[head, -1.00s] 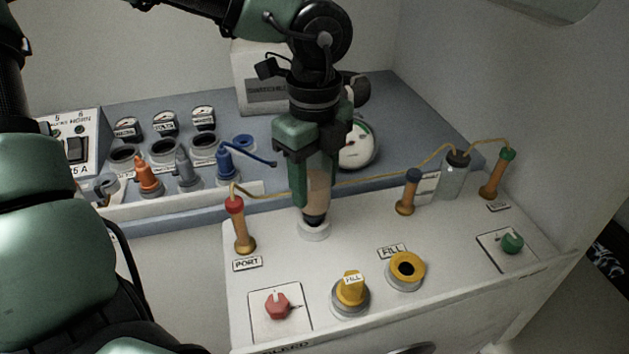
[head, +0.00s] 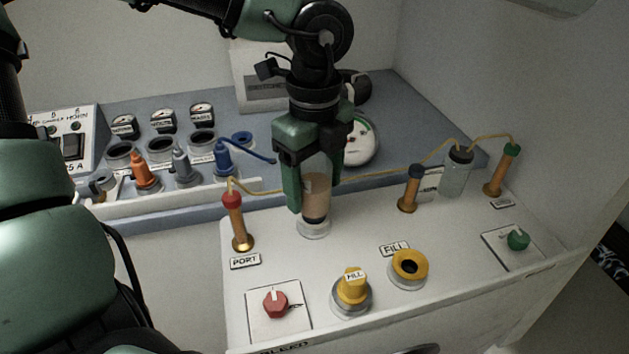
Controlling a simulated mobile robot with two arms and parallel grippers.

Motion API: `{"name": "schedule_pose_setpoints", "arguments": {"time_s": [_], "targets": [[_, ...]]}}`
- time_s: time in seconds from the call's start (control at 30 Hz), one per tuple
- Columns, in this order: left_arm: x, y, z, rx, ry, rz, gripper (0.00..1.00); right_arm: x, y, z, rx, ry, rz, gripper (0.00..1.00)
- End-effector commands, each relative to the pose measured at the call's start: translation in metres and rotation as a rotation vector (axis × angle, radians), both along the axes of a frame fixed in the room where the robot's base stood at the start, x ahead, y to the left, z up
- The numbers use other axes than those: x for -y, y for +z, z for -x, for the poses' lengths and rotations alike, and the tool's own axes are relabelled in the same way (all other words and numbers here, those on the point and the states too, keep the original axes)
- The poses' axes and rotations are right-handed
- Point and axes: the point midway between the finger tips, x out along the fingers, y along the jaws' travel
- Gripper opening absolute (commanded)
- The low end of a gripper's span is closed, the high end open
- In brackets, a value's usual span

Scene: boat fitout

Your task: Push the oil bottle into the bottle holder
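The oil bottle (head: 316,205), clear with brown oil in it, stands upright with its dark lower end in the bottle holder (head: 313,231), a pale ring on the white panel. My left gripper (head: 314,195) points down over the bottle, with its fingers spread to either side. A gap shows between the left finger and the bottle. The gripper's palm and fingers hide the bottle's top. How deep the bottle sits in the ring is hard to tell. My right gripper is not in view.
Around the holder stand an orange port post (head: 238,222) with a red cap, a yellow fill cap (head: 353,286), an open yellow fill ring (head: 408,267), another post (head: 410,190) and a clear jar (head: 456,173). A thin yellow hose runs behind the bottle. A red knob (head: 275,303) is in front.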

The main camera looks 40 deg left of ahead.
Motion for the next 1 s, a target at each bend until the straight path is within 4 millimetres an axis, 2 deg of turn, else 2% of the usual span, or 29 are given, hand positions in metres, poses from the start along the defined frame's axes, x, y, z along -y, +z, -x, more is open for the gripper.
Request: {"name": "schedule_pose_setpoints", "arguments": {"time_s": [0.37,0.47,0.8,1.0], "targets": [[0.0,0.002,0.0,0.001,0.0,-0.001,0.73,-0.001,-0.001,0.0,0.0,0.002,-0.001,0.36],[0.0,0.012,-0.001,0.005,0.001,-0.001,0.73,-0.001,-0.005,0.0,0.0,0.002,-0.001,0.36],[0.0,0.067,-0.001,0.003,0.001,-0.001,0.73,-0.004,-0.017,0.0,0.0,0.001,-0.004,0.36],[0.0,0.078,0.0,0.0,0.0,0.0,0.73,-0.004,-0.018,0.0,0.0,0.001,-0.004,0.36]]}}
